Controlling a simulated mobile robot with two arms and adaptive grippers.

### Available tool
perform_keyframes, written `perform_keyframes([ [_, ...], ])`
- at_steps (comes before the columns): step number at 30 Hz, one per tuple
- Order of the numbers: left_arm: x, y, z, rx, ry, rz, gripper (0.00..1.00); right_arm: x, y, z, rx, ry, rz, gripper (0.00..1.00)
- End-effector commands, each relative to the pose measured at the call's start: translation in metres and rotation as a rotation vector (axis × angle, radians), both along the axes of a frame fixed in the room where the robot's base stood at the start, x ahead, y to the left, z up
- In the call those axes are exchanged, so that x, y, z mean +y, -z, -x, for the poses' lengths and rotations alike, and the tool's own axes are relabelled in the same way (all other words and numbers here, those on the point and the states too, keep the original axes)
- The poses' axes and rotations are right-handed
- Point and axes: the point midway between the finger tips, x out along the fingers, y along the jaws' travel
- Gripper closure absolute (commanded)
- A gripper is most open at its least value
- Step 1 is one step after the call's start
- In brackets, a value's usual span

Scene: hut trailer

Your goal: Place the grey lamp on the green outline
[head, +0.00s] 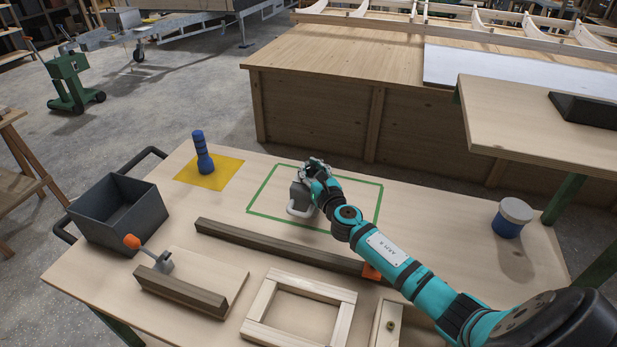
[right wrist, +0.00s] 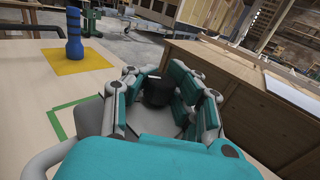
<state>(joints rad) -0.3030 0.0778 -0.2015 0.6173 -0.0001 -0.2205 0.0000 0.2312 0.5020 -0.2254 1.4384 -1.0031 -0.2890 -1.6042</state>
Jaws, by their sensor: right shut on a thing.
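The grey lamp (head: 298,191) has a pale loop handle and shows within the left half of the green outline (head: 262,188) on the workbench. My right gripper (head: 314,171) is shut on the lamp from above and hides part of it. In the right wrist view the fingers (right wrist: 160,95) close around a dark part at the lamp's top, and a corner of the green outline (right wrist: 57,125) shows to the left. I cannot tell whether the lamp's base touches the bench. My left gripper is not in view.
A blue flashlight (head: 204,160) stands on a yellow square (head: 188,177) left of the outline. A grey bin (head: 140,226) is at the left edge. A dark wooden bar (head: 290,247) and a pale frame (head: 258,302) lie in front. A lidded blue jar (head: 509,222) stands at right.

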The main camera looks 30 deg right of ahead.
Motion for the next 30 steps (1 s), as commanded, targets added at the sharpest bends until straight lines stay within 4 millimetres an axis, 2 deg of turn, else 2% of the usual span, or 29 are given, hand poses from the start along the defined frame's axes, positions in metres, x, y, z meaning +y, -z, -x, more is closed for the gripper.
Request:
perform_keyframes([
  [3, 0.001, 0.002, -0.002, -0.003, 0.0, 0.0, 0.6, 0.003, 0.003, -0.005, -0.001, 0.0, -0.001, 1.0],
  [9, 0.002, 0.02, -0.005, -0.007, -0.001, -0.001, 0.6, 0.003, 0.033, -0.005, -0.001, 0.001, -0.002, 1.0],
  [23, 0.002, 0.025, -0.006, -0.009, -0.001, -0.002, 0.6, 0.003, 0.039, -0.005, -0.002, -0.001, 0.001, 1.0],
  [24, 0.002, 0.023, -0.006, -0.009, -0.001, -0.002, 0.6, 0.003, 0.039, -0.004, 0.0, -0.001, 0.001, 0.79],
  [30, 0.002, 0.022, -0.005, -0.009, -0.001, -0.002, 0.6, 0.003, 0.039, -0.004, 0.001, -0.001, 0.0, 0.53],
])
